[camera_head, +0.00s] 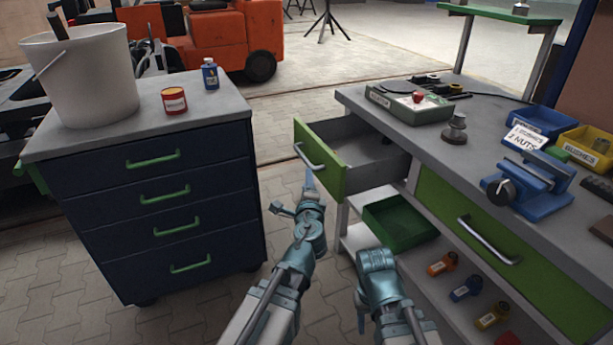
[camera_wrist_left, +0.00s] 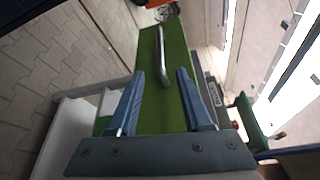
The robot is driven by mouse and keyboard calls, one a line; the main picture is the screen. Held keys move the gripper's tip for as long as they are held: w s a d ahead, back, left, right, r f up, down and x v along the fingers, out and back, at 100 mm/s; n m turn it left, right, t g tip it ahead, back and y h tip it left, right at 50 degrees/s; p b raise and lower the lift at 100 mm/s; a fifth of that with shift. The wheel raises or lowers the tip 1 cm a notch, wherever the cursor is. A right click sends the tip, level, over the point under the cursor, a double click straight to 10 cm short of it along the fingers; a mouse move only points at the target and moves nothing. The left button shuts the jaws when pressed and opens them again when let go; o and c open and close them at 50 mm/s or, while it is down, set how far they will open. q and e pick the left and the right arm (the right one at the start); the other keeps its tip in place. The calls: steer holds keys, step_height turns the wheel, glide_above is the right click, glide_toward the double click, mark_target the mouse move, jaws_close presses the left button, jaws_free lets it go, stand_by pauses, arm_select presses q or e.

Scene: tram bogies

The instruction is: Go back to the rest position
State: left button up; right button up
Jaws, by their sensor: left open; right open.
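The workbench (camera_head: 455,160) stands on the right, and its left drawer with a green front (camera_head: 322,168) is pulled out. The drawer looks empty where I can see inside. My left gripper (camera_head: 300,196) is just in front of the drawer front, open and empty. In the left wrist view its two blue fingers (camera_wrist_left: 158,98) are apart, with the green drawer front (camera_wrist_left: 163,60) and its metal handle (camera_wrist_left: 162,55) beyond them; the handle is not gripped. My right gripper (camera_head: 363,318) is low beside the bench, bent downward and mostly hidden by its own wrist.
A blue cabinet (camera_head: 165,195) on the left bears a white bucket (camera_head: 85,75), a red tin (camera_head: 174,100) and a blue bottle (camera_head: 210,74). A green bin (camera_head: 400,222) is on the bench's lower shelf, near my right arm. Paved floor (camera_head: 275,180) lies between cabinet and bench.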

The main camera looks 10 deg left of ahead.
arm_select(q)
steer(key=s+f+n+g+y, duration=0.1)
steer(key=s+f+n+g, duration=0.8)
steer(key=f, duration=0.3)
steer(key=s+d+f+n+g+h, duration=0.2)
steer(key=s+d+f+g, duration=0.2)
steer(key=s, duration=0.4)
steer(key=s+d+f+n+g+h, duration=0.25)
steer(key=s+d+f, duration=0.2)
steer(key=s, duration=0.35)
step_height(320, 180, up, 28)
steer(key=g+p, duration=0.1)
steer(key=p, duration=2.7)
steer(key=shift+s+d+r, duration=0.2)
steer(key=shift+d+r, duration=0.05)
steer(key=shift+d, duration=0.05)
